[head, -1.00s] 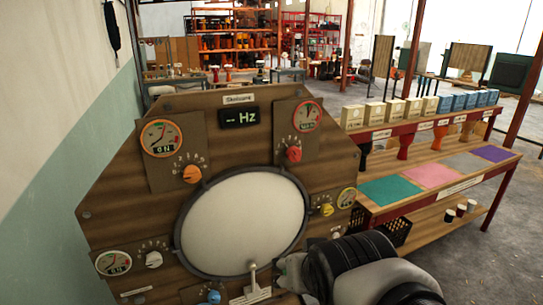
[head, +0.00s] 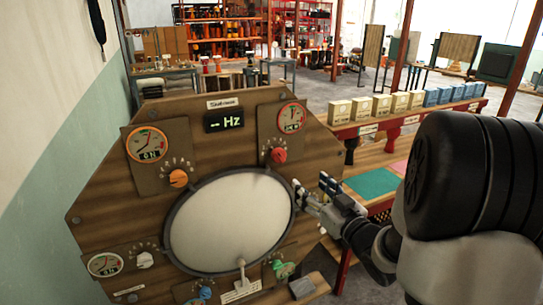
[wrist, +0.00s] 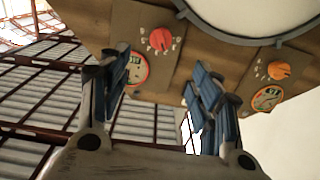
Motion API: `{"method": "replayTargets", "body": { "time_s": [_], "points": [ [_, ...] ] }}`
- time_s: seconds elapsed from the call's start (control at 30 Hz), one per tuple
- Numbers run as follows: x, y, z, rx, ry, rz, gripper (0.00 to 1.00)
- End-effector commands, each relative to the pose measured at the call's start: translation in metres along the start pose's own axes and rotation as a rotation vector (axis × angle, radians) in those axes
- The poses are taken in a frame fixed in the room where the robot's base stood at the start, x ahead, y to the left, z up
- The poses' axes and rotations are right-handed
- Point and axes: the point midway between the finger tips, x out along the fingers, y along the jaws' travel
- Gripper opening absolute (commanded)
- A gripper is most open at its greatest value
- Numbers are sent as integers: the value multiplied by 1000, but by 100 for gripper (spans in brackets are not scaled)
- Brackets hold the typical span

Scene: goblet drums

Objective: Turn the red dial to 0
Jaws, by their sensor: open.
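The red dial (head: 278,155) is a small round knob on the upper right of the wooden panel, below a round gauge (head: 292,117). Small number marks surround it, too blurred to read in the head view. In the wrist view, the red dial (wrist: 160,38) shows above the gap between my fingers, with its gauge (wrist: 137,69) partly behind a finger. My gripper (head: 315,190) is open and empty, below and right of the red dial, apart from it. Its blue-padded fingers also show in the wrist view (wrist: 160,92).
An orange dial (head: 179,178) is on the panel's upper left, a white dial (head: 145,260) at lower left and a blue dial (head: 205,293) at the bottom. A big round screen (head: 228,222) fills the middle. A shelf table with boxes (head: 400,103) stands to the right.

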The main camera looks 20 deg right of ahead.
Motion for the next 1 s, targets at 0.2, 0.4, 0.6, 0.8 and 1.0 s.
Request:
{"method": "replayTargets", "body": {
  "time_s": [0.2, 0.4, 0.6, 0.8, 1.0],
  "points": [
    [35, -2, 1, -1, 2, -6, 58],
    [79, -2, 2, -1, 1, -4, 58],
    [122, -2, 2, -1, 1, -2, 58],
    [155, -1, 1, 0, 0, -1, 58],
    [169, -1, 0, 0, -1, 1, 58]
  ]
}}
